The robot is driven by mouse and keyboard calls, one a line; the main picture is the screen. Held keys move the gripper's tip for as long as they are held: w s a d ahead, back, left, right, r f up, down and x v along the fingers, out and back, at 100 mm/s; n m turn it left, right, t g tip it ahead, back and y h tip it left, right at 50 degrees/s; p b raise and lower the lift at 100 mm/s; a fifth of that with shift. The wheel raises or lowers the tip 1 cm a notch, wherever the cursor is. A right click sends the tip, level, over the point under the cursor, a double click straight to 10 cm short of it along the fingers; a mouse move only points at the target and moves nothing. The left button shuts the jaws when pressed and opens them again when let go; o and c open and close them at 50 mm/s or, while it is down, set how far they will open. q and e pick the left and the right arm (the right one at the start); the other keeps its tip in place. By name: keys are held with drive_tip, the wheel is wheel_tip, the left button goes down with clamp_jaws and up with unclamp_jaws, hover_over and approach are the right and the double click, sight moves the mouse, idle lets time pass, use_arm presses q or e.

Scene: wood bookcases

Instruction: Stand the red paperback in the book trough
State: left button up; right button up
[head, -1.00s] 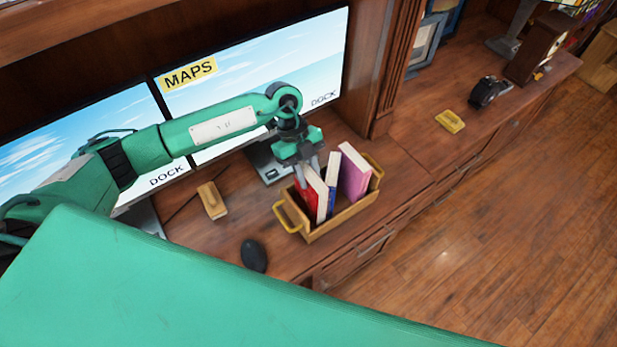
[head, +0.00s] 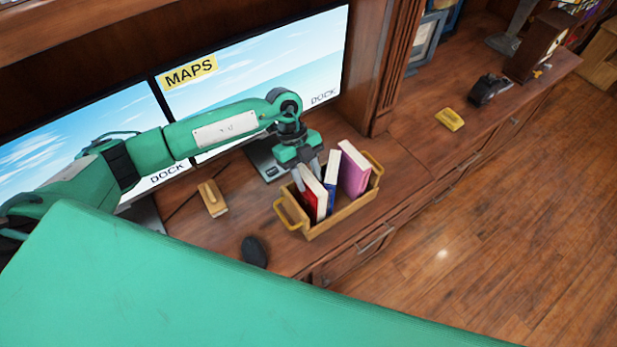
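The red paperback (head: 310,200) stands in the left part of the wooden book trough (head: 342,215), leaning slightly, its white page edge up. A blue book (head: 331,196) and a purple book (head: 354,172) stand to its right in the trough. My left gripper (head: 308,176) points down at the far upper end of the red paperback. Its fingers show apart, close to the book. I cannot tell whether they still press on it. My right gripper is out of view.
A wooden block-like object (head: 212,198) and a dark mouse (head: 254,250) lie left of the trough. Two monitors (head: 260,75) stand behind. A yellow object (head: 449,119) and a dark device (head: 489,90) sit farther right.

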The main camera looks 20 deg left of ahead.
use_arm(q)
drive_tip(key=b+v, duration=0.3)
drive_tip(key=v, duration=0.8)
drive_tip(key=shift+b, duration=0.3)
drive_tip(key=shift+w+r, duration=0.1)
